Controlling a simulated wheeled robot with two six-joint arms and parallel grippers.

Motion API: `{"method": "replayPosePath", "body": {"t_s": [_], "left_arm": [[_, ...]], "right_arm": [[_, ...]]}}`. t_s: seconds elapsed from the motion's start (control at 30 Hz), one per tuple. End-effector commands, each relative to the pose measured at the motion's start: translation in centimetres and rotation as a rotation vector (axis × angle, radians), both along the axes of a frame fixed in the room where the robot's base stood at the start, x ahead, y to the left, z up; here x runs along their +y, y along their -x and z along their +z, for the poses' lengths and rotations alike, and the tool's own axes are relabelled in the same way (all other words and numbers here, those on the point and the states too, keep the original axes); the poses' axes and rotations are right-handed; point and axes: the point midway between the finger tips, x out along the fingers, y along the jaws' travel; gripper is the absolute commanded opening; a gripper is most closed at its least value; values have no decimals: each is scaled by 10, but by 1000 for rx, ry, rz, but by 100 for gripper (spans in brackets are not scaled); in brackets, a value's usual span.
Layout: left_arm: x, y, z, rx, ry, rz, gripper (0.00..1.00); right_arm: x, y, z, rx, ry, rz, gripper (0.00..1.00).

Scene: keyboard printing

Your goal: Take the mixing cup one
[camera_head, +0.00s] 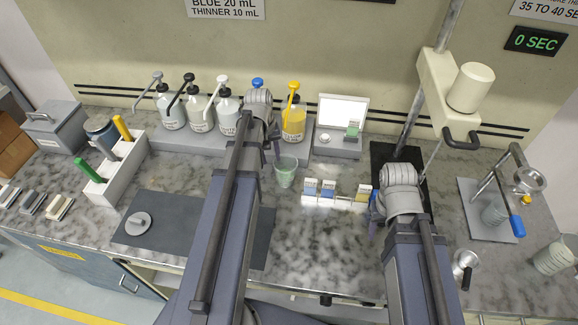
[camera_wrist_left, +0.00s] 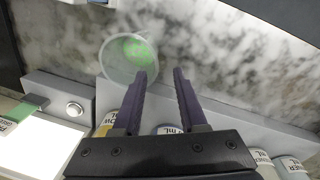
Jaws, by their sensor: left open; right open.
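A translucent mixing cup (camera_head: 286,172) with green at its bottom stands upright on the marble counter, in front of the bottle platform. In the left wrist view the cup (camera_wrist_left: 118,62) is at the upper left, just beyond the left fingertip. My left gripper (camera_wrist_left: 160,73) is open and empty, its two dark fingers pointing toward the cup's side. In the head view my left gripper (camera_head: 277,150) is right behind the cup, partly hidden by its wrist. I cannot tell whether a finger touches the cup. My right gripper (camera_head: 374,222) hangs low over the counter, its fingers mostly hidden.
Several pump bottles (camera_head: 200,114) stand on a platform behind. A small rack with colored cards (camera_head: 322,200) is right of the cup. A white screen device (camera_head: 343,110), a mixer stand (camera_head: 438,80) and a stack of cups (camera_head: 554,256) are further right. A dark mat (camera_head: 170,212) lies left.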

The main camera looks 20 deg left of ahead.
Motion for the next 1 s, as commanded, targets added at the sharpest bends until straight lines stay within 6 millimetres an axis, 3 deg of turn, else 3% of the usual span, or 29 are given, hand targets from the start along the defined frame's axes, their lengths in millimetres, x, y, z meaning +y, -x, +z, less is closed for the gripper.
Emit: {"method": "replayPosePath", "body": {"t_s": [0.27,0.57,0.83,1.0], "left_arm": [[0,0,-1,0,0,1,42],[-2,-1,-26,0,0,1,42],[-3,0,-29,0,0,1,42],[-6,1,-43,0,0,0,42]], "right_arm": [[0,0,-2,0,0,0,50],[0,0,-26,0,0,-1,50],[0,0,-29,0,0,-1,50],[0,0,-43,0,0,-1,50]]}}
